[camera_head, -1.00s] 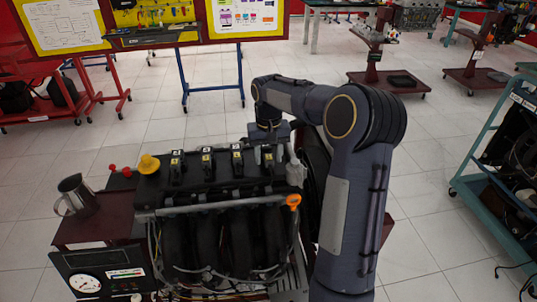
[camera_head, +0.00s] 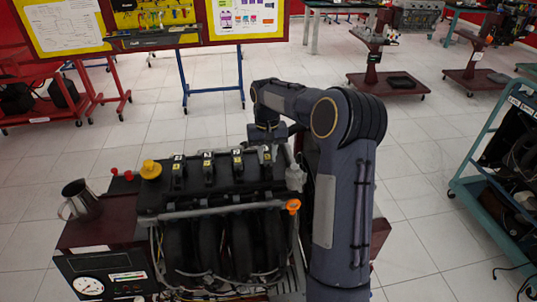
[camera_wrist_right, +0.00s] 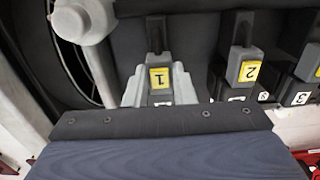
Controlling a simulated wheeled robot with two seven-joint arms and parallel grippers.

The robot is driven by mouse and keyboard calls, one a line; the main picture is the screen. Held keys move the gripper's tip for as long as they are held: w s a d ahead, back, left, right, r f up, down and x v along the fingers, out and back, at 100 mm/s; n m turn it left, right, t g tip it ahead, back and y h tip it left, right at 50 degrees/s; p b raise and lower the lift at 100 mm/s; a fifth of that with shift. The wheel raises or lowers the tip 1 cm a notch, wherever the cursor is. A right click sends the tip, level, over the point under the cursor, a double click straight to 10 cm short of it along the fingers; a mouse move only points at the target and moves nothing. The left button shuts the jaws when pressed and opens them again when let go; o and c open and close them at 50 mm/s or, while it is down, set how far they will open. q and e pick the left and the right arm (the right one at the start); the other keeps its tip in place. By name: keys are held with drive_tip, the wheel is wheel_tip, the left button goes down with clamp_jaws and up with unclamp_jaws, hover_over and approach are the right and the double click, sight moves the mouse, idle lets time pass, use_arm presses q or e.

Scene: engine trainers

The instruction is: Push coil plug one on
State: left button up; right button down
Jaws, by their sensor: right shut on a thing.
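Coil plug one (camera_wrist_right: 160,78) is a grey plug with a yellow "1" label, in line with a black coil top (camera_wrist_right: 156,35) in the right wrist view. The light grey fingers of my right gripper (camera_wrist_right: 160,92) are shut on it from both sides. In the head view my right gripper (camera_head: 267,145) is over the rightmost coil of the row on the engine (camera_head: 215,225), partly hiding it. Whether the plug is fully seated cannot be told. My left gripper is not in view.
Coil plug two (camera_wrist_right: 249,68) stands just right of plug one, with another numbered plug beyond. A grey pipe fitting (camera_wrist_right: 75,20) is close on the left. A yellow cap (camera_head: 151,169) and a metal mug (camera_head: 80,200) are at the engine stand's left.

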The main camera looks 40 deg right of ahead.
sight(267, 156)
drive_tip(key=shift+w+d+r, duration=0.1)
drive_tip(key=shift+w+r, duration=0.05)
drive_tip(key=c, duration=1.2)
unclamp_jaws()
wheel_tip(267, 156, up, 7)
drive_tip(key=shift+r, duration=0.3)
drive_tip(key=shift+r, duration=0.1)
